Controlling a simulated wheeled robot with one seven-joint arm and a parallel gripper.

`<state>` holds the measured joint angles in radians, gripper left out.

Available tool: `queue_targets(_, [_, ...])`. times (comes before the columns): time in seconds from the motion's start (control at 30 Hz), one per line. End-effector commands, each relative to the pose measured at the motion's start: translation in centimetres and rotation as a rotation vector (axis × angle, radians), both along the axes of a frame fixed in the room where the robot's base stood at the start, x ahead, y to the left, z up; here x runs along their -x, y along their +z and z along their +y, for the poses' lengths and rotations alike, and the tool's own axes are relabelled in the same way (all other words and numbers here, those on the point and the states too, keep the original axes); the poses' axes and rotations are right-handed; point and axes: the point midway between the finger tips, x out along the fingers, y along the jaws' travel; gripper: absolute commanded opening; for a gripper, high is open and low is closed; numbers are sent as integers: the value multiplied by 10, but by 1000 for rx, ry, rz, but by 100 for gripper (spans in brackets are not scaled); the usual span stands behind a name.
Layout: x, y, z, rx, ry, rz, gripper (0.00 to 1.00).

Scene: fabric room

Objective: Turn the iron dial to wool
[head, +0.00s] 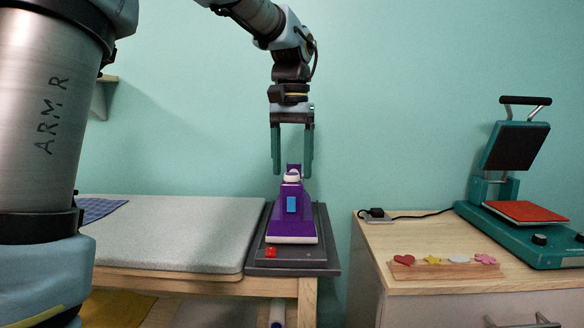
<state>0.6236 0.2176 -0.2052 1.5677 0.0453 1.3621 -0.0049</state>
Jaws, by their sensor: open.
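The purple iron (290,222) stands on a dark grey rest (325,250) at the right end of the ironing table. A white round part, apparently the dial (292,176), sits on top of the iron, and a light blue patch shows on its front. The marks on the dial are too small to read. My gripper (293,173) points straight down over the iron.
A grey padded ironing surface (180,228) lies left of the rest, with a blue cloth (98,209) on it. At right, a wooden cabinet (400,232) holds a green heat press (515,200), a power socket (378,214) and a wooden strip (445,270) with small coloured shapes. A gap separates table and cabinet.

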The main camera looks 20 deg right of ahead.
Motion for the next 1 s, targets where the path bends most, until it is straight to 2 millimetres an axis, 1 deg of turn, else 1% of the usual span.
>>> queue_targets(0.1, [0, -4, 0, 1, 0, -1, 72])
queue_targets(0.33, [0, -5, 0, 1, 0, -1, 72])
queue_targets(0.37, [0, -5, 0, 1, 0, -1, 69])
queue_targets(0.9, [0, -4, 0, 1, 0, -1, 9])
queue_targets(0.97, [0, -4, 0, 1, 0, -1, 2])
queue_targets(1.0, [0, -4, 0, 1, 0, -1, 0])
